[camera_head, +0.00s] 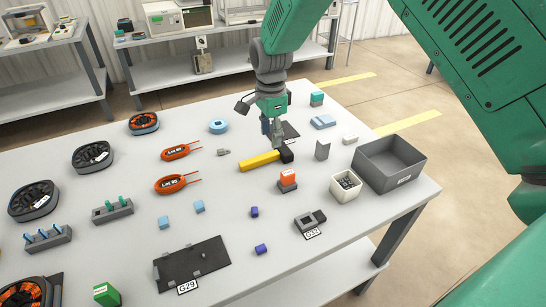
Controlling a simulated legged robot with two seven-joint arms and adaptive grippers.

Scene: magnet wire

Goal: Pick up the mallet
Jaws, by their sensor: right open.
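The mallet has a yellow handle (259,161) and a dark head (287,154), and lies on the light grey table (225,178) near its middle. My right gripper (272,137) points down from the green arm and is open, just above and behind the mallet, near where handle and head meet. In this view I cannot tell whether its fingers touch the mallet. My left gripper is out of view.
A grey bin (390,162) and a white cup of small parts (346,186) stand to the right. An orange-topped block (288,179) is close in front of the mallet head. Orange coils (171,184) lie to the left. A dark plate (192,263) lies at the front.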

